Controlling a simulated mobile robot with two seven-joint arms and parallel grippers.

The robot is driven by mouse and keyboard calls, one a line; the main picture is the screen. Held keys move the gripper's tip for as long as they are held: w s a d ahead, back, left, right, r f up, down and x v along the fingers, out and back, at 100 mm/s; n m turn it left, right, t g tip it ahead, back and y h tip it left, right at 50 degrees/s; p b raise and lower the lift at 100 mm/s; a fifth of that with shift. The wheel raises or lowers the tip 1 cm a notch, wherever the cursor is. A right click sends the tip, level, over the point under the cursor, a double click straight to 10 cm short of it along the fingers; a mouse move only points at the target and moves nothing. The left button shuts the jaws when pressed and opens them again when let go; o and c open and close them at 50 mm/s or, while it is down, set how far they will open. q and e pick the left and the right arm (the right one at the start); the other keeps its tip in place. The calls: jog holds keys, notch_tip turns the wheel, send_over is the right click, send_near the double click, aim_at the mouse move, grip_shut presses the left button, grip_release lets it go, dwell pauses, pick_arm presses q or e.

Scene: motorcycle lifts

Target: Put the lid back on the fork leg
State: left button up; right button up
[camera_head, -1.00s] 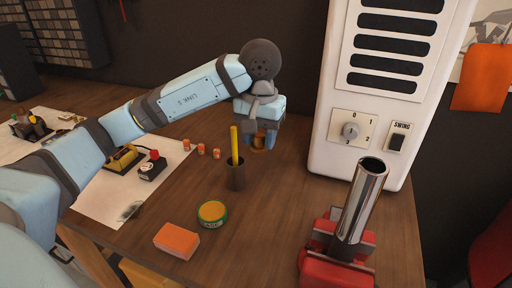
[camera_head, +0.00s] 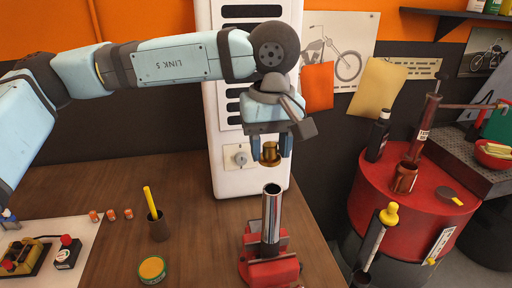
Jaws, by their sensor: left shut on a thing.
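The fork leg (camera_head: 271,214) is a shiny chrome tube with an open top, standing upright in a red vise (camera_head: 268,268) at the table's front right. My left gripper (camera_head: 270,153) points down above the fork leg. It is shut on a brass-coloured lid (camera_head: 270,154), which hangs between the blue fingertips. A gap shows between the lid and the tube's top. The view does not tell whether the lid is exactly over the opening. My right gripper is not in view.
A white heater (camera_head: 233,165) stands just behind the fork leg. A dark cup with a yellow pencil (camera_head: 158,229) and a round green-rimmed tin (camera_head: 152,270) stand to the left on the wooden table. A red drum (camera_head: 375,205) stands at right.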

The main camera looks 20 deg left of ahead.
aim_at(274, 158)
pick_arm(q)
jog(key=shift+s+d+r, duration=0.15)
jog(key=shift+d+r, duration=0.15)
jog(key=shift+r, duration=0.15)
jog(key=shift+d, duration=0.15)
jog(key=shift+f, duration=0.55)
notch_tip(274, 158, down, 2)
jog(key=shift+f+b, duration=0.1)
jog(key=shift+b, duration=0.25)
notch_tip(274, 158, down, 2)
jog(key=shift+b, duration=0.6)
jog(key=shift+f+b, duration=0.65)
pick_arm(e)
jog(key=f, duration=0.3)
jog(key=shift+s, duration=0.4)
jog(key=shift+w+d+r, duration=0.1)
